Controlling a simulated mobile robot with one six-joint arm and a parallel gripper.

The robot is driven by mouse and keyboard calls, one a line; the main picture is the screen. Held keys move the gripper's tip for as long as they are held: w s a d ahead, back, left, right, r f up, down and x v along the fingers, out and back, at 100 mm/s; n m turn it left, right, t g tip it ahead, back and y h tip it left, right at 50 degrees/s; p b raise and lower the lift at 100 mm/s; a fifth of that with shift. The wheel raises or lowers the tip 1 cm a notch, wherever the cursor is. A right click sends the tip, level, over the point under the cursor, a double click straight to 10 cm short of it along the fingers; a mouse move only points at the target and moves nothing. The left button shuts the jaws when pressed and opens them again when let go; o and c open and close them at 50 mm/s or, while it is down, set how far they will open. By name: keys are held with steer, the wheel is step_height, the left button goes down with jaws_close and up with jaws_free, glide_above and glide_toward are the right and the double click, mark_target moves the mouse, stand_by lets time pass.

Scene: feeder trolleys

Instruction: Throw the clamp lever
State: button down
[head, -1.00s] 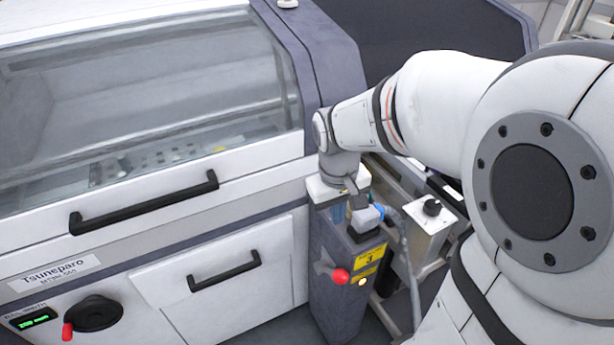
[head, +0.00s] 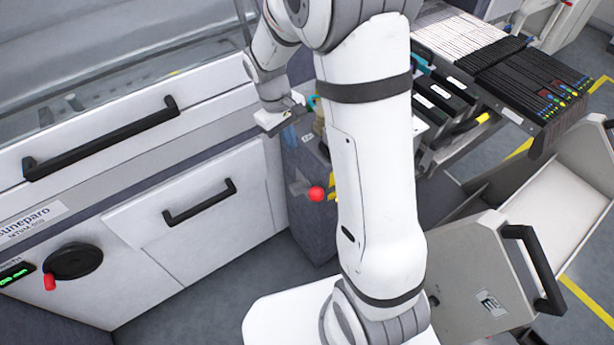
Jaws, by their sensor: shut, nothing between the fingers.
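The clamp lever (head: 303,188) is a short grey arm with a red ball at its right end. It sits on the front of the dark grey post at the right end of the white machine and points right, slightly down. My gripper (head: 284,123) is above and a little left of the lever, apart from it, beside the top of the post. It is shut and empty; its fingertips are small and hard to make out. My arm link hides the right part of the post and most of its yellow label.
The white machine has a long black handle (head: 105,138), a drawer handle (head: 200,202) and a black handwheel (head: 73,262) with a red knob. A feeder trolley (head: 492,222) with a black handle stands at right, near racked feeders (head: 520,85). Floor shows at lower left.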

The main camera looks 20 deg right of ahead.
glide_toward(312, 188)
steer(key=w+f, duration=0.3)
steer(key=f, duration=0.2)
steer(key=shift+s+d+f, duration=0.15)
steer(key=shift+s+f, duration=0.55)
steer(key=shift+s, duration=0.2)
steer(key=shift+s+d+f, duration=0.25)
steer(key=shift+s+f, duration=0.1)
steer(key=shift+s, duration=0.1)
steer(key=shift+s+d+f+t+b, duration=0.15)
steer(key=shift+f+t+b, duration=0.2)
steer(key=shift+b, duration=0.45)
steer(key=shift+s+d+f+b, duration=0.1)
steer(key=shift+s+f+b, duration=0.1)
steer(key=shift+s+b, duration=0.2)
steer(key=shift+s+t+b, duration=0.3)
steer(key=shift+s+t, duration=0.05)
steer(key=shift+t, duration=0.1)
steer(key=shift+r, duration=0.1)
